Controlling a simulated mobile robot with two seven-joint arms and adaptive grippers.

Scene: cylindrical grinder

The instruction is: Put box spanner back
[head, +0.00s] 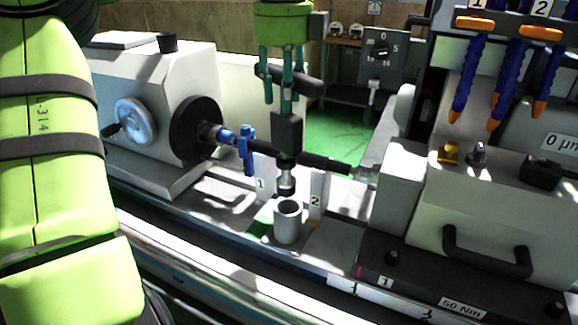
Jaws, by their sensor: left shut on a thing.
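My left gripper (279,100) hangs down from the top middle of the head view, its fingers shut on the dark box spanner (287,132). The spanner is upright, with a thick black body, a slanted crossbar at the fingers and a narrower socket end at the bottom. That lower end is just above the open top of a grey upright tube holder (288,224). The end appears clear of the tube, though the exact gap is hard to judge. The fingers partly hide the spanner's upper part. My right gripper is not in view.
A dark horizontal workpiece (326,163) with a blue clamp (246,150) passes close to the spanner. Plates numbered 1 (262,183) and 2 (316,200) stand near the tube. The headstock (150,80) is left; the black-handled block (470,215) is right.

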